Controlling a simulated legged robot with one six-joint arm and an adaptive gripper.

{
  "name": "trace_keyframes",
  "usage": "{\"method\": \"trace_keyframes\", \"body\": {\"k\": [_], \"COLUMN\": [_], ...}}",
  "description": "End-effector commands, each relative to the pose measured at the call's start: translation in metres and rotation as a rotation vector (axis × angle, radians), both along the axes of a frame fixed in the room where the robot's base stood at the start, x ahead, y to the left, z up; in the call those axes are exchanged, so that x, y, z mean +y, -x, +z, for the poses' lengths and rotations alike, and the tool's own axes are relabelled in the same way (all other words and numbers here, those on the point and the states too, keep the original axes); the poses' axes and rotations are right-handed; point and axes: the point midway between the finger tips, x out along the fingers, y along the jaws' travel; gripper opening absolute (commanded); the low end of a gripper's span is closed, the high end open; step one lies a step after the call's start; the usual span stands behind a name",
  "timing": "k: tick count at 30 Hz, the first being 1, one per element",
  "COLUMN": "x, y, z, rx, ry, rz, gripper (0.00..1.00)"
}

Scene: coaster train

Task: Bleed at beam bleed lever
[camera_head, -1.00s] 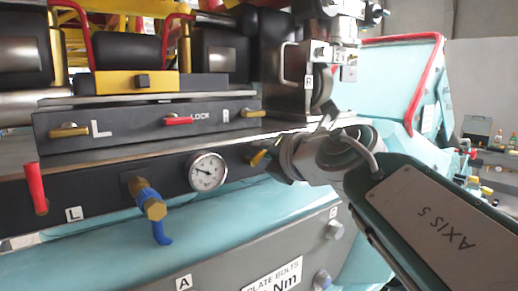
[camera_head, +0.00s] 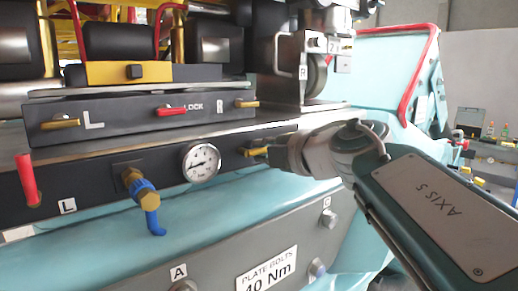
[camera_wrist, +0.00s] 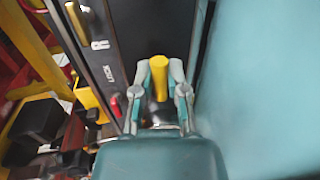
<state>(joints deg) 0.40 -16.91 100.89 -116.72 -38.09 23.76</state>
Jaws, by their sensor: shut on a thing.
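A yellow lever (camera_head: 255,151) sticks out of the dark beam (camera_head: 100,186), right of the round pressure gauge (camera_head: 201,163). My gripper (camera_head: 270,152) is at this lever, coming in from the right. In the wrist view the yellow lever (camera_wrist: 159,78) stands between the two fingers of my gripper (camera_wrist: 158,70), which are shut on it. The gauge has a white face and a dark needle; its reading is too small to tell. The base of the lever is partly hidden by my gripper.
A brass valve with a blue handle (camera_head: 146,198) and a red lever (camera_head: 27,180) sit left on the beam. Above is a panel with a red LOCK lever (camera_head: 171,111) and yellow levers (camera_head: 60,124). A metal bracket with a roller (camera_head: 315,75) stands above my wrist.

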Motion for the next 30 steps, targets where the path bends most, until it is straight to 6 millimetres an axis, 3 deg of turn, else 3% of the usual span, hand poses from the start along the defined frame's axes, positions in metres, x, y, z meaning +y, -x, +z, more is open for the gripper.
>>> {"method": "trace_keyframes", "body": {"k": [18, 19, 21, 30], "x": [-0.0001, -0.0001, -0.0001, -0.0001], "y": [-0.0013, -0.0013, -0.0013, -0.0005], "z": [-0.0057, -0.0058, -0.0056, -0.0031], "rx": [0.031, 0.031, 0.031, 0.026], "ry": [-0.030, -0.030, -0.030, -0.031], "rz": [0.001, 0.001, 0.001, 0.000], "gripper": [0.00, 0.31, 0.53, 0.53]}}
